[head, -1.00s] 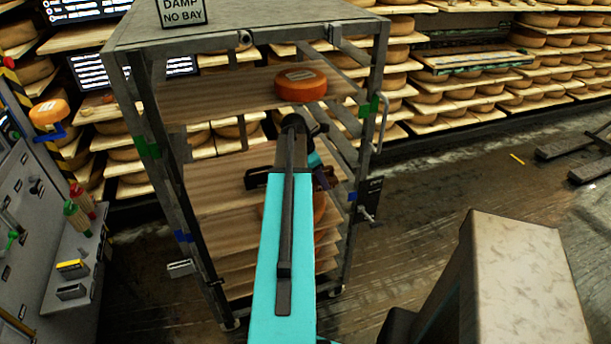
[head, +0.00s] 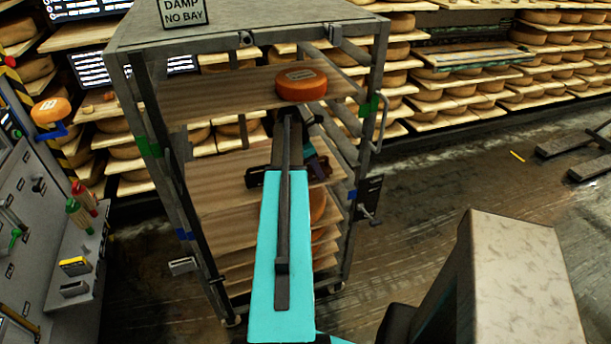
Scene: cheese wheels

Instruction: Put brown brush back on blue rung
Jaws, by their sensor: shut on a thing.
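The metal rack (head: 368,150) stands in front of me with wooden boards on its rungs. Blue marks on its posts, at right (head: 352,194) and left (head: 184,235), show the blue rung level. My turquoise arm reaches into the rack's open front. My gripper (head: 308,158) is at its far end, mostly hidden behind the arm. A dark brown piece, which looks like the brown brush (head: 257,176), sticks out to the left of the arm at the gripper, above the blue marks. Its bristles cannot be made out, and whether it touches a board cannot be told.
An orange cheese wheel (head: 301,84) lies on the upper board, close beyond my arm. Another wheel (head: 318,205) shows lower, partly behind the arm. Green marks (head: 369,106) sit higher on the posts. A grey tool panel (head: 30,220) stands at left.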

